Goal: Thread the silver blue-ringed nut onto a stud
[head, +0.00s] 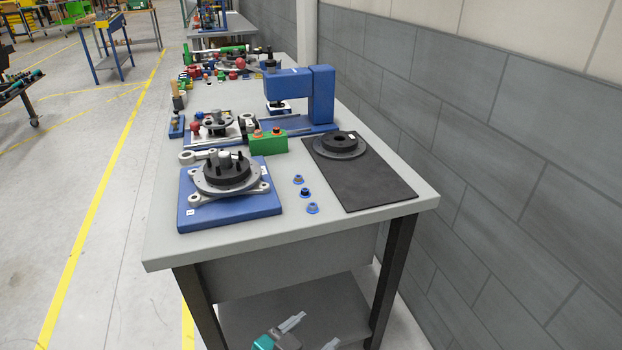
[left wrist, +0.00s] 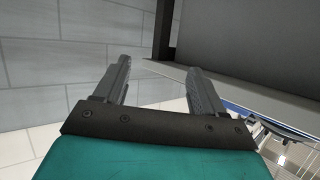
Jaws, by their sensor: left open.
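Three small blue-ringed nuts lie in a row on the grey bench: a far one (head: 298,180), a dark-centred middle one (head: 305,192) and a near one (head: 312,208). They are too small to tell surely which is silver. The hub with upright dark studs (head: 227,170) sits on a blue fixture plate (head: 187,212) left of the nuts. No nut clearly shows on a stud. My left gripper (head: 320,328) is low in front of the bench, below its top. It is open and empty, as the left wrist view (left wrist: 158,68) shows. My right gripper is out of view.
A black mat (head: 385,188) with a dark disc (head: 341,145) lies at the right. A green block (head: 268,143) and a blue press (head: 320,95) stand behind. The bench's front edge (head: 290,236) and lower shelf (head: 300,308) are near my left gripper. A grey wall runs along the right.

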